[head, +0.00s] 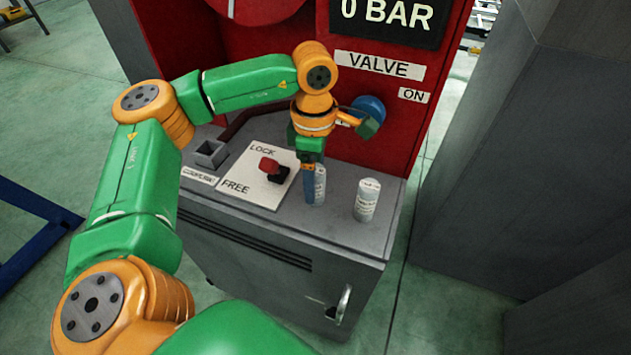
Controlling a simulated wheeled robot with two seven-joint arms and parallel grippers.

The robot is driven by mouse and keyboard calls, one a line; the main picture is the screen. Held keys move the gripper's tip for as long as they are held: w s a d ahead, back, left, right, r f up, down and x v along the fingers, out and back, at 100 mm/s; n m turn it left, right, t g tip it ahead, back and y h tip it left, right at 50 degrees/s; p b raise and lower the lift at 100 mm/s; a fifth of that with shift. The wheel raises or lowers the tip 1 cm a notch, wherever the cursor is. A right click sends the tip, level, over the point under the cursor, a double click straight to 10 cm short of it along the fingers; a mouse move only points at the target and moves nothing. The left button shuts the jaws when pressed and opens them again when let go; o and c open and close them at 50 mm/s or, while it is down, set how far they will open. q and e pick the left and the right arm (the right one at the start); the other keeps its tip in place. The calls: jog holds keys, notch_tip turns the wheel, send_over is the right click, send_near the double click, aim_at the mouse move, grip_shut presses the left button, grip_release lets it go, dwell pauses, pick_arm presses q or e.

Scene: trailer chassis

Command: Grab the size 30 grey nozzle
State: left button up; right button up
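Two small light-grey cylinders with printed labels stand upright on top of the grey cabinet (345,238). The right cylinder (367,201) is in full view; the left cylinder (320,184) is partly hidden. Their print is too small to read, so I cannot tell which is size 30. My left gripper (309,185) points down at the left cylinder, its blue finger covering that cylinder's left side. I see only this finger edge-on, so I cannot tell whether it touches or grips the cylinder. My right gripper is not in view.
A red lever (269,166) stands on a white LOCK/FREE plate (254,188), left of the cylinders. A square socket (210,153) is farther left. A red panel with a blue valve knob (370,107) rises behind. The cabinet's front edge lies close to the right cylinder.

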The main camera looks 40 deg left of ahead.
pick_arm(q)
grip_shut()
